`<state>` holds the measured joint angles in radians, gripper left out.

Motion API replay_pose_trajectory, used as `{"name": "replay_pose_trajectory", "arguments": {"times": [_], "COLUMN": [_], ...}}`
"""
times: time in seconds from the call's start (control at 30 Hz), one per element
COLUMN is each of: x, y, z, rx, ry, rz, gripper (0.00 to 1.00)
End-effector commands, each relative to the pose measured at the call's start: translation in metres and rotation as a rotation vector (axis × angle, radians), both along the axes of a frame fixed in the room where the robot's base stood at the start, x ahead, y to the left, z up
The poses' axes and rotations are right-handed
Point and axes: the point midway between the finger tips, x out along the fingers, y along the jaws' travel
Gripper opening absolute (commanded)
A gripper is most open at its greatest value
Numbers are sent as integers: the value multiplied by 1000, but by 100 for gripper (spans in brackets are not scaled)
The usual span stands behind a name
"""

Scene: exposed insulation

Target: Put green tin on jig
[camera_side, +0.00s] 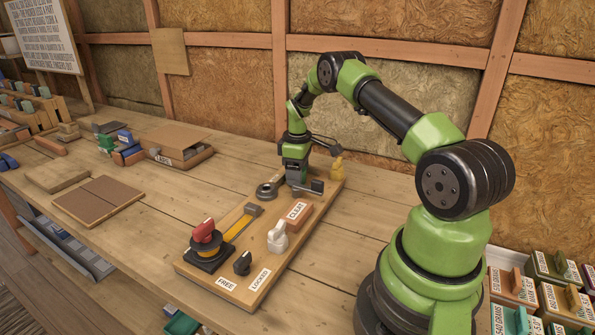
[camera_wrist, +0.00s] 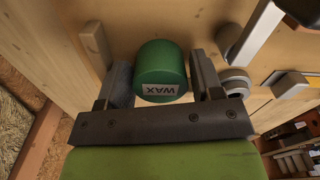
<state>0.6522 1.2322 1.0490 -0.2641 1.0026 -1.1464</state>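The green tin (camera_wrist: 161,62), labelled WAX, stands between the two fingers of my gripper (camera_wrist: 162,82) in the wrist view. The fingers lie close against both its sides, with no clear gap. In the side view my gripper (camera_side: 296,178) points down, low over the far end of a wooden board (camera_side: 255,283). There its fingers hide most or all of the tin. I take this board with its fittings to be the jig. I cannot tell whether the tin touches the surface under it.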

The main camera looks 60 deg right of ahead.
Motion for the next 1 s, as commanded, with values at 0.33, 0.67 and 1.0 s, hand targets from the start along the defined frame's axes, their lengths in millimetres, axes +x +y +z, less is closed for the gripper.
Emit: {"name": "replay_pose_trajectory", "arguments": {"times": [0.33, 0.67, 1.0], "x": [0, 1, 1], "y": [0, -1, 2], "z": [10, 80, 125], "rx": [-1, -4, -3], "ry": [-1, -3, -4], "rz": [-1, 0, -3], "gripper": [60, 60, 60]}}
